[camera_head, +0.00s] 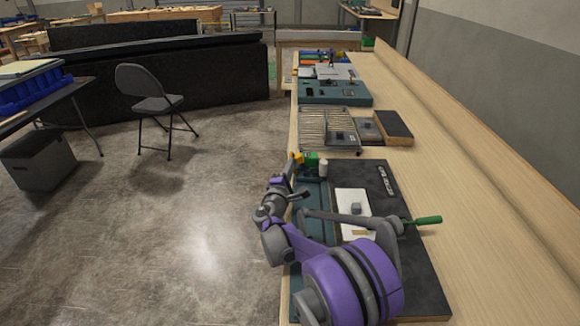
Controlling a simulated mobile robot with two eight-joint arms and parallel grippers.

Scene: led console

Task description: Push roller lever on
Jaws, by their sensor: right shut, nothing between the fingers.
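A dark console board (415,270) lies on the long wooden bench. At its far left corner stand a small green block (310,160) with a yellow part (297,158) and a pale cylinder (323,168). I cannot tell for sure which small part is the roller lever. My right arm comes in from the bottom and reaches forward over the board's left edge. My right gripper (292,168) is shut and empty close beside the yellow part; contact cannot be told. My left gripper is not in view.
A green handle (428,220) sticks out over the board's right side. A white plate (352,208) with a small grey block lies on the board. A slatted grey panel (327,128) and a teal console (335,93) stand farther along. The bench's right side is clear.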

